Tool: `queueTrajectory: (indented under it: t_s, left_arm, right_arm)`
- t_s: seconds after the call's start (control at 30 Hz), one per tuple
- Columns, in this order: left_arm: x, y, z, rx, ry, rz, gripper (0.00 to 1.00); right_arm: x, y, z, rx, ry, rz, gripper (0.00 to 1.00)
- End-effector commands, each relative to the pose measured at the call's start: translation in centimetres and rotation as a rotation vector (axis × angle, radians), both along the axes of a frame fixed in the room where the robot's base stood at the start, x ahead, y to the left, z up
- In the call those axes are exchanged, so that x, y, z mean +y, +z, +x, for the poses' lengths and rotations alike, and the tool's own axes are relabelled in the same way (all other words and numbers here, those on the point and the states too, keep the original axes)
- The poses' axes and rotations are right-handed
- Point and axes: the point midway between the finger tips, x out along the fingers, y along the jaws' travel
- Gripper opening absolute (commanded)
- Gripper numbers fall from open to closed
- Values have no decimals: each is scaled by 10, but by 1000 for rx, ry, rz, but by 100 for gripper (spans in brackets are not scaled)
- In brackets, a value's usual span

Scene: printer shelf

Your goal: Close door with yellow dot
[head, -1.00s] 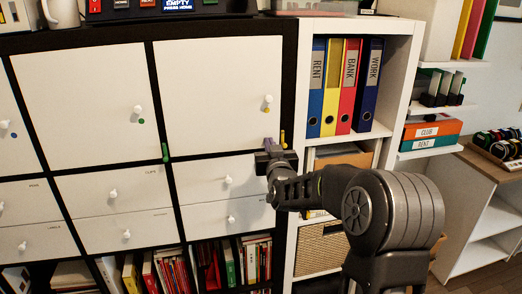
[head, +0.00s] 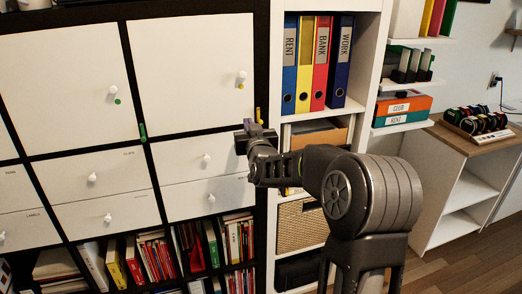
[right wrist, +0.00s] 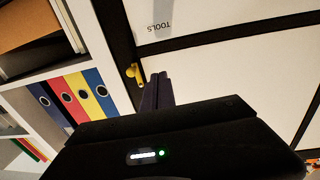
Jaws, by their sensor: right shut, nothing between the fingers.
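The door with the yellow dot (head: 190,75) is the white upper-right panel of the dark cabinet in the head view. Its white knob and yellow dot (head: 242,74) are near its right edge. The door looks flush with the frame. A small yellow piece (head: 258,115) sits by its lower right corner, and it shows in the right wrist view (right wrist: 133,73). My right gripper (head: 249,127) is shut and empty just below that corner. In the right wrist view its fingertips (right wrist: 156,90) are beside the yellow piece; contact is unclear. My left gripper is out of view.
A door with a green dot (head: 70,85) is to the left and looks shut. Drawers (head: 205,172) and book shelves lie below. A white shelf with binders (head: 305,62) stands right of the cabinet. A low table (head: 445,145) is farther right, with floor in front.

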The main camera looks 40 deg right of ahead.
Motion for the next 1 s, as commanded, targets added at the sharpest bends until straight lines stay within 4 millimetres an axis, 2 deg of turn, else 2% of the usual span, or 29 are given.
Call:
queueTrajectory:
  t_s: [0.5, 0.6, 1.0]
  left_arm:
    - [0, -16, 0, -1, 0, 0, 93]
    - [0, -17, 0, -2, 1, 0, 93]
    - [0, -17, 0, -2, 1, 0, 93]
  right_arm:
    - [31, -2, -76, 0, 1, 4, 0]
    - [36, -2, -86, 1, 1, 4, 0]
    - [39, -2, -93, 4, 1, 2, 0]
